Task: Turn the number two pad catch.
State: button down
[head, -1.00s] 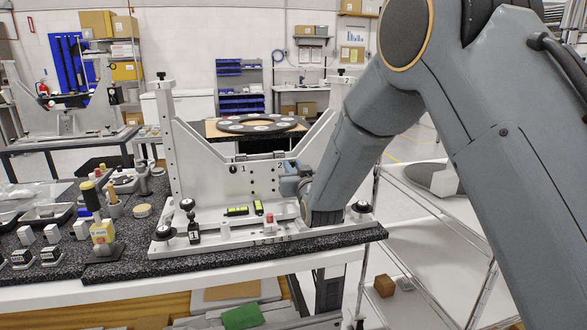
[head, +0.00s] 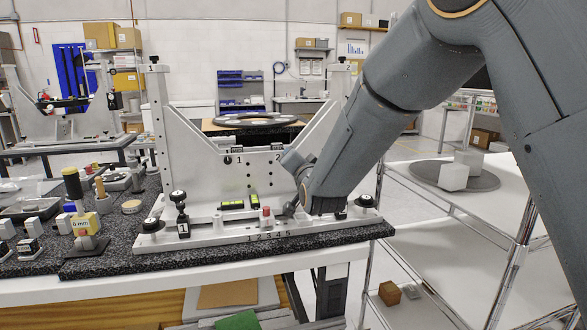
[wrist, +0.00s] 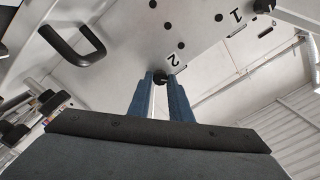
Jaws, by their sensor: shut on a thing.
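The mirror fixture (head: 190,150) is a pale metal frame with an upright plate marked 1 and 2. The number two pad catch (wrist: 160,77) is a small dark knob beside the printed 2 in the wrist view. My gripper (wrist: 163,82) has its blue fingers on either side of that knob, shut on it. In the head view my gripper (head: 291,160) reaches the plate from the right, just by the 2, and hides the catch. The number one catch (head: 228,160) is a dark knob beside the 1; it also shows in the wrist view (wrist: 264,6).
The fixture base stands on a dark granite slab (head: 110,262). A red-topped pin (head: 266,216), a yellow-green level (head: 233,205) and black knobs (head: 181,205) are on the base. Small parts crowd the slab's left. A wire shelf (head: 440,220) stands at the right.

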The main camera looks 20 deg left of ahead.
jog(key=m+b, duration=0.8)
jog(key=shift+f, duration=0.2)
jog(key=shift+m+b, duration=0.3)
jog(key=shift+m, duration=0.1)
jog(key=c, duration=1.6)
grip_release()
jog(key=shift+r, duration=0.1)
jog(key=v, duration=0.7)
jog(key=shift+s+d+b, duration=0.3)
jog(key=shift+b, duration=0.05)
jog(key=shift+d, duration=0.1)
